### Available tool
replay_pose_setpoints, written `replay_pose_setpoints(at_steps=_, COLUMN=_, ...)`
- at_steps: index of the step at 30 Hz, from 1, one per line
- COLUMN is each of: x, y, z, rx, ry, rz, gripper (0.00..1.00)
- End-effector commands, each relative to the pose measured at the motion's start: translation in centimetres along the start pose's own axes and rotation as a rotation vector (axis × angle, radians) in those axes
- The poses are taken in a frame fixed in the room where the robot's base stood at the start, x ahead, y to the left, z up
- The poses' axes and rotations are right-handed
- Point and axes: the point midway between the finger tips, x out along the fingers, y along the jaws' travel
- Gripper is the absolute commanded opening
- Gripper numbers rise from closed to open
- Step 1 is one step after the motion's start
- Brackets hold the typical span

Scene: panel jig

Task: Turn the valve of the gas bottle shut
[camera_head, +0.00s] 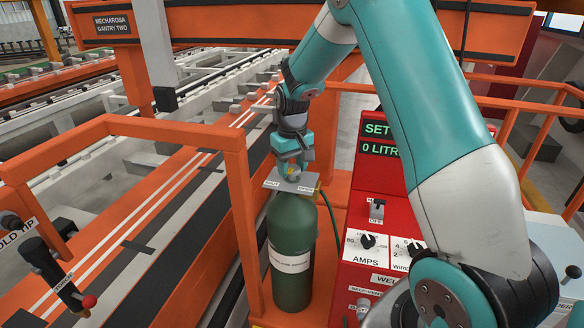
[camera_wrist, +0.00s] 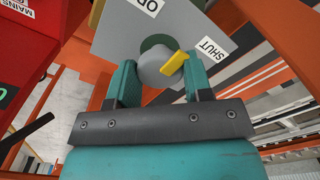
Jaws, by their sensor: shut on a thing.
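The gas bottle (camera_head: 291,248) is dark green with a white label and stands upright below my gripper (camera_head: 292,170). A grey plate (camera_head: 272,184) at its top carries the words SHUT at left and OPEN at right. In the wrist view the plate (camera_wrist: 112,38) shows the SHUT label (camera_wrist: 212,49) at right and a cut-off OPEN label at the top. The grey round valve (camera_wrist: 153,70) has a yellow pointer (camera_wrist: 178,63) on its SHUT side. My gripper (camera_wrist: 160,78) is shut on the valve, one finger on either side.
An orange rail post (camera_head: 240,215) stands just left of the bottle. A red welder panel (camera_head: 368,190) with knobs and a display stands to the right. A dark hose (camera_head: 331,220) runs between bottle and panel.

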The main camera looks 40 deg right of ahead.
Motion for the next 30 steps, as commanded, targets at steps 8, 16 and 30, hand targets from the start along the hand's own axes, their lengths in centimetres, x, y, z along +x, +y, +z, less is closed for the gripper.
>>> replay_pose_setpoints(at_steps=8, x=-0.12, y=0.03, z=-0.14, rx=0.262, ry=0.006, rz=0.0, gripper=0.22)
replay_pose_setpoints(at_steps=16, x=-0.15, y=0.04, z=-0.15, rx=0.506, ry=0.006, rz=-0.001, gripper=0.22)
replay_pose_setpoints(at_steps=30, x=-0.19, y=0.08, z=-0.18, rx=0.77, ry=0.008, rz=-0.001, gripper=0.22)
